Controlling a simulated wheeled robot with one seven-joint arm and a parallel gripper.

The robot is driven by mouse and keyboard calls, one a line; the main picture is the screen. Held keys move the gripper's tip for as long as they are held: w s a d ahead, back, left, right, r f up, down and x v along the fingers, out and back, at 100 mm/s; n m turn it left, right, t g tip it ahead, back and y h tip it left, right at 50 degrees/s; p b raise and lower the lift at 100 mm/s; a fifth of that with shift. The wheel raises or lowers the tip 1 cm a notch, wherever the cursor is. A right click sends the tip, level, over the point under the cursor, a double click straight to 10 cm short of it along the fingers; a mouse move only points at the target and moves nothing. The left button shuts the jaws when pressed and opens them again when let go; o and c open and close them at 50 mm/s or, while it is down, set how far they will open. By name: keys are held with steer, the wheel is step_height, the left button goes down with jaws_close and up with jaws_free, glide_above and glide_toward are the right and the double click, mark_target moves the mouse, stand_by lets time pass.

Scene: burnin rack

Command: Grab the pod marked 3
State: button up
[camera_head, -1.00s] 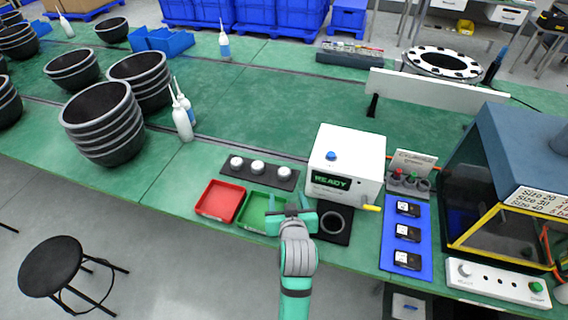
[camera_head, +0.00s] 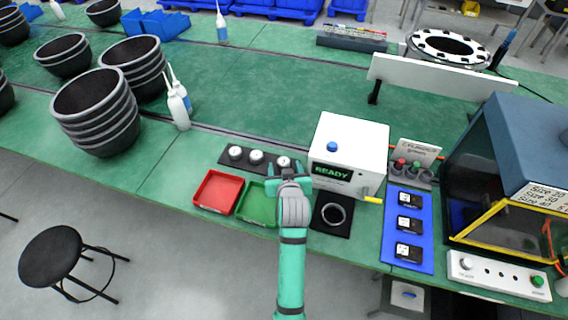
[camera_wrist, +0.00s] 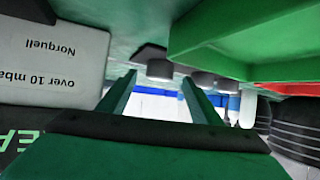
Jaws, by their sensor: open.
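Three round pods with white tops stand in a row on a dark strip (camera_head: 222,160): a left pod (camera_head: 235,152), a middle pod (camera_head: 256,157) and a right pod (camera_head: 284,161). Their marks are too small to read, so I cannot tell which is 3. My gripper (camera_head: 289,172) is open and empty, just in front of the right pod. In the wrist view, which looks upside down, the nearest pod (camera_wrist: 160,69) appears between and beyond the fingertips (camera_wrist: 158,82), apart from them. The other two pods (camera_wrist: 203,78) sit to its right.
A white box reading READY (camera_head: 350,140) stands close to my gripper's right. A red tray (camera_head: 217,191) and a green tray (camera_head: 257,204) lie in front of the strip. A black plate with a ring (camera_head: 333,213) is right of them.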

mark_target(284, 163)
steer(key=shift+x, duration=1.25)
steer(key=c, duration=1.2)
steer(key=shift+o, duration=0.2)
